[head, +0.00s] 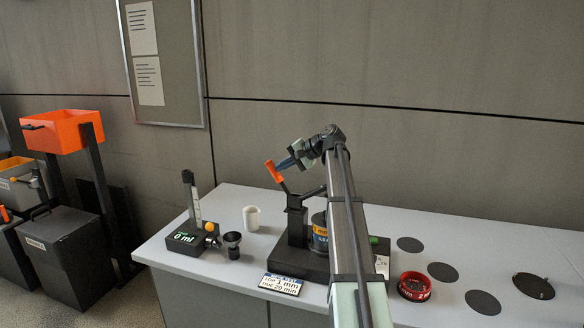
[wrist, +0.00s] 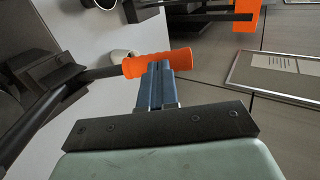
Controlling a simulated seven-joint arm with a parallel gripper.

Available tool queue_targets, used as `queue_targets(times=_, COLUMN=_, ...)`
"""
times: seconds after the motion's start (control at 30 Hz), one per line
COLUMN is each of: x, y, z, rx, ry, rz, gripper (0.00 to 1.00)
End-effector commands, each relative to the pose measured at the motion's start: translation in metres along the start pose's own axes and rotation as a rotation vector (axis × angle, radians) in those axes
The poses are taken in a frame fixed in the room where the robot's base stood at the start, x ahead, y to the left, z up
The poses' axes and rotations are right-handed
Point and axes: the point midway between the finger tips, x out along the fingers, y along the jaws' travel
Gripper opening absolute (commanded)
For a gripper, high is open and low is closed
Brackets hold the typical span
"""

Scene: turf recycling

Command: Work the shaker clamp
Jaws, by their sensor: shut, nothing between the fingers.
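The shaker (head: 297,222) stands on the bench, with a dark base and an upright post. A yellow-and-blue banded sieve stack (head: 319,236) sits on it, partly hidden by my arm. The clamp lever has an orange handle (head: 274,171), raised above the post and tilted. My gripper (head: 284,163) is at the handle, coming from the upper right. In the wrist view the orange handle (wrist: 135,67) lies across the tips of my blue fingers (wrist: 156,80), which are together with nothing between them. I cannot tell whether they touch the handle.
A label plate (head: 282,284) is in front. A red ring (head: 414,287) and several dark discs lie to the right. An orange bin (head: 62,131) stands far left.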

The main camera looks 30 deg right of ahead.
Motion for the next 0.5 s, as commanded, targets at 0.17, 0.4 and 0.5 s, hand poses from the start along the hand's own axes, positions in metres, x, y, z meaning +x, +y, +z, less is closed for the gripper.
queue_targets(times=0.17, x=0.017, y=-0.008, z=-0.001, rx=-0.002, ry=-0.002, rz=0.138, gripper=0.0)
queue_targets(times=0.4, x=0.034, y=-0.008, z=0.0, rx=0.0, ry=-0.001, rz=0.204, gripper=0.0)
queue_targets(times=0.5, x=0.04, y=-0.008, z=0.0, rx=0.0, ry=-0.001, rz=0.203, gripper=0.0)
